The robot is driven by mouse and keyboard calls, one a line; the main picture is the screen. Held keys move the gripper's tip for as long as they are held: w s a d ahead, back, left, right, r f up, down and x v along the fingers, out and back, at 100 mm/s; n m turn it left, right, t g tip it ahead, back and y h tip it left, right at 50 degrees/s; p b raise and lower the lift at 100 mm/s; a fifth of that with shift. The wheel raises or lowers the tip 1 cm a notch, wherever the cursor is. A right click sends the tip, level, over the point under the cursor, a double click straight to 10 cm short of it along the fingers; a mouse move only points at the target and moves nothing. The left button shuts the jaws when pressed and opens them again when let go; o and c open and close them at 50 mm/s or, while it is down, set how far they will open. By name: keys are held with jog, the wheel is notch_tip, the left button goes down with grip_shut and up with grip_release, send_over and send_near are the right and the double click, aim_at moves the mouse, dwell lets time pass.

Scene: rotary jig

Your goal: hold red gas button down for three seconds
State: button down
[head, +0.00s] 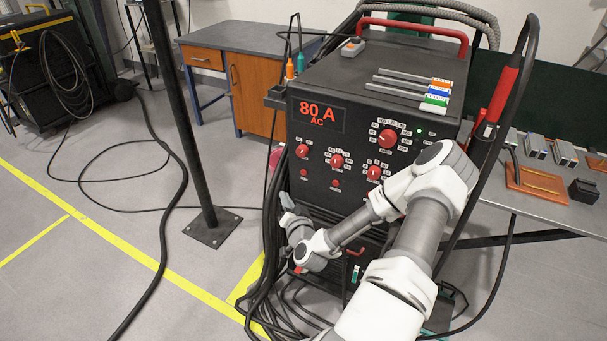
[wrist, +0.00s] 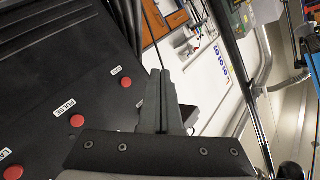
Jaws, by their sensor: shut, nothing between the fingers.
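The black welding machine (head: 380,85) stands upright with its dark front panel facing me. In the wrist view a red button (wrist: 126,82) sits beside a label reading GAS. A second red button (wrist: 77,121) is by a PULSE label, and a third (wrist: 12,171) is at the lower left corner. In the head view small red buttons show below the knobs, the leftmost (head: 304,172) among them; their labels are too small to read. My gripper (head: 285,198) is shut and empty, low by the panel's left edge. In the wrist view its fingers (wrist: 160,75) are right of the GAS button, apart from it in the picture.
Black cables hang along the machine's left side and pile on the floor. A black post (head: 180,110) stands to the left. A grey table (head: 545,205) with small parts is at the right. A wooden-fronted desk (head: 245,38) is behind. Floor at left is mostly open.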

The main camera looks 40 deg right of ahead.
aim_at(304, 173)
jog(key=shift+w+d+b, duration=0.25)
jog(key=shift+w+d, duration=0.3)
jog(key=shift+d, duration=0.8)
jog(key=shift+w+d+b, duration=0.2)
jog(key=shift+w+d, duration=0.4)
jog(key=shift+d, duration=0.8)
jog(key=shift+w+d+b, duration=0.25)
jog(key=shift+w+d, duration=0.3)
jog(key=shift+d, duration=0.8)
jog(key=shift+w+d, duration=0.1)
jog(key=shift+d, duration=0.05)
jog(key=shift+d, duration=0.25)
jog(key=shift+w+d+b, duration=0.2)
jog(key=shift+d+b, duration=0.15)
jog(key=shift+b, duration=0.1)
dwell(1.7)
jog(key=shift+a, duration=0.1)
dwell(0.6)
jog(key=shift+s+a, duration=0.3)
jog(key=shift+a, duration=0.35)
